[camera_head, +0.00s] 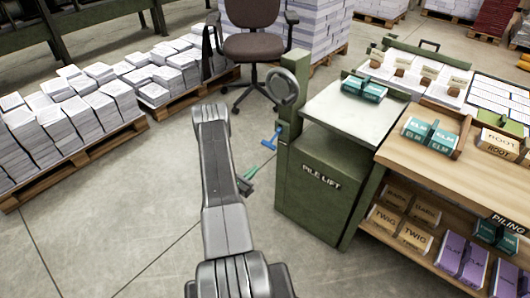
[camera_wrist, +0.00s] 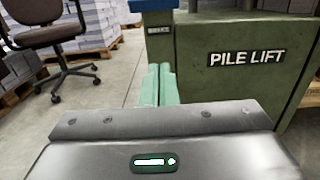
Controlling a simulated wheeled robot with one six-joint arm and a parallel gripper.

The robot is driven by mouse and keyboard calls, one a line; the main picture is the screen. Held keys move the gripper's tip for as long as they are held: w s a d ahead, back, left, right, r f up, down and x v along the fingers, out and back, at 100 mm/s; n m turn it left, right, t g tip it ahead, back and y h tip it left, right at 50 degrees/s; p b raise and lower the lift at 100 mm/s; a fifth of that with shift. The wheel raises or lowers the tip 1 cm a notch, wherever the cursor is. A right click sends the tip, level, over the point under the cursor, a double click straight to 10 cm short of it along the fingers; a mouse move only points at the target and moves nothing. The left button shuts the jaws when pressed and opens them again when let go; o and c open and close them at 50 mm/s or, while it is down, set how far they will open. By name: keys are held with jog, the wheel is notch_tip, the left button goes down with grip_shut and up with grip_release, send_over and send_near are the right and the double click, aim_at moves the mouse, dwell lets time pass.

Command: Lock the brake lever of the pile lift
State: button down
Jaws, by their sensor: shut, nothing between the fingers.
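The pile lift (camera_head: 318,205) is a green cabinet with a pale top, right of my arm in the head view; its labelled front also shows in the wrist view (camera_wrist: 245,85). The brake lever (camera_head: 272,138) is a blue T-shaped handle jutting left from the lift's post. In the wrist view a blue piece (camera_wrist: 153,5), cut off by the top edge, sits above a small plate that seems to read BRAKE (camera_wrist: 158,30). My gripper (camera_head: 253,171) is shut and empty, just below and left of the lever, apparently apart from it. Its green fingers lie together in the wrist view (camera_wrist: 160,68).
A grey ring-shaped wheel (camera_head: 282,86) is on the post above the lever. An office chair (camera_head: 253,46) stands behind. Pallets of paper stacks (camera_head: 80,110) are at left. A wooden shelf table (camera_head: 400,155) adjoins the lift at right. Floor left of the lift is clear.

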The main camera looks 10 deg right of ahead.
aim_at(275, 137)
dwell(0.3)
jog(key=w+d+r, duration=0.4)
jog(key=w+d, duration=0.1)
jog(key=d, duration=0.1)
jog(key=shift+d+r+p, duration=0.15)
jog(key=shift+d+p, duration=0.2)
jog(key=shift+p, duration=0.1)
jog(key=shift+w+a+r, duration=0.1)
dwell(0.3)
